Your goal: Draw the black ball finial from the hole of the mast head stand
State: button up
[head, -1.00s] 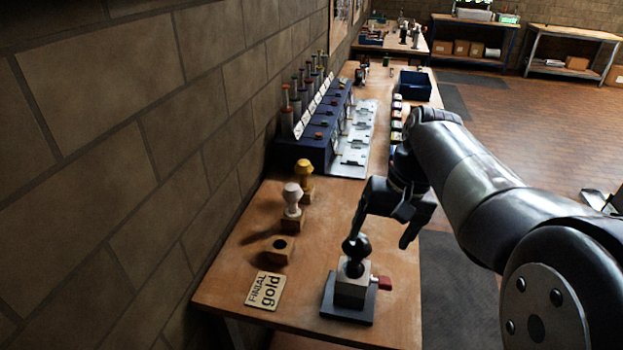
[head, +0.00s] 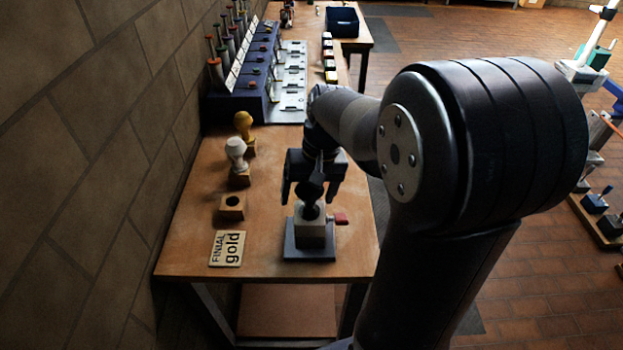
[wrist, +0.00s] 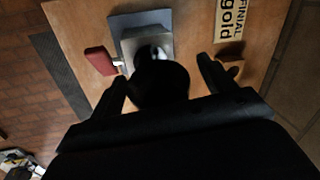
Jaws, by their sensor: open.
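The black ball finial (head: 311,192) stands upright in the top of the mast head stand (head: 310,231), a pale block on a dark base plate with a red handle (head: 341,218) at its right side. My gripper (head: 312,194) is open, behind and above the finial in the head view. In the wrist view the dark finial (wrist: 160,84) lies between my two open fingers (wrist: 166,80), with the stand (wrist: 148,40) beyond it. I cannot tell whether a finger touches the finial. The hole itself is mostly hidden by the finial.
A sign reading "FINIAL gold" (head: 227,248) lies left of the stand. Behind it are an empty wooden block with a hole (head: 232,206), a white finial (head: 236,154) and a yellow finial (head: 244,125) in blocks. A brick wall borders the bench's left side.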

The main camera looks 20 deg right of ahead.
jog(key=shift+f, duration=0.2)
jog(key=c, duration=1.1)
jog(key=shift+r, duration=0.2)
jog(key=shift+r+p, duration=2.85)
jog(key=shift+r, duration=0.25)
